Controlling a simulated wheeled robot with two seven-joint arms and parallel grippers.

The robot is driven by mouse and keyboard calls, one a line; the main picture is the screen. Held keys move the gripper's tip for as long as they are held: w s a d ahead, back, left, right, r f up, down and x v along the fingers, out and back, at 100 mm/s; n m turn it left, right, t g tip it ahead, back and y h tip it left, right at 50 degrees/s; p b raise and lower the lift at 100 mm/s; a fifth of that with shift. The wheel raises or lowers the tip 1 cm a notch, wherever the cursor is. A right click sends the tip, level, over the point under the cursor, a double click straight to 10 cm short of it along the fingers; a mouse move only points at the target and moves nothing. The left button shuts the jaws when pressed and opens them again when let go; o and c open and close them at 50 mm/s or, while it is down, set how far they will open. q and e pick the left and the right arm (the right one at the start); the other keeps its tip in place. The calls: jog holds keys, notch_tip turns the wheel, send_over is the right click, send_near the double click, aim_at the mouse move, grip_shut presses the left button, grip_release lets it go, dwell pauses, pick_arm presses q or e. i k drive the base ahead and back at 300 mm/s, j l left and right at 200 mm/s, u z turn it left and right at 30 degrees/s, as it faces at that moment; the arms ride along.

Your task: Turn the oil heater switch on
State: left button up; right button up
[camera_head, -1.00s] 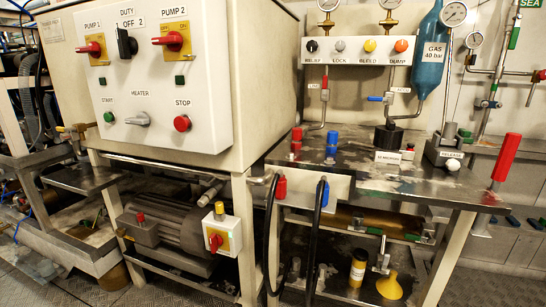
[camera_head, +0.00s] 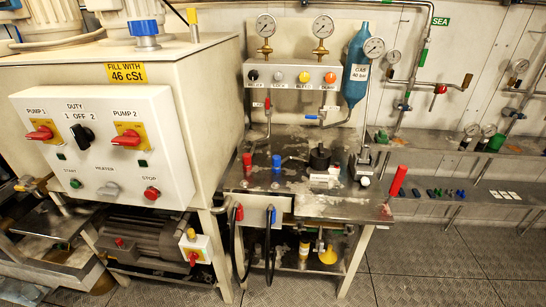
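Above are the red PUMP 1 switch (camera_head: 39,134), the black DUTY selector (camera_head: 80,135) and the red PUMP 2 switch (camera_head: 126,139). Neither of my grippers shows in the view.
A steel bench (camera_head: 240,180) with a black fitting (camera_head: 320,158) stands right of the panel. Black hoses (camera_head: 270,245) hang in front of it. A red-and-yellow switch box (camera_head: 195,248) sits below the panel. The chequered floor (camera_head: 440,265) at the right is clear.

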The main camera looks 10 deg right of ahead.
aim_at(111, 189)
jog(key=z, duration=1.05)
jog(key=u, duration=2)
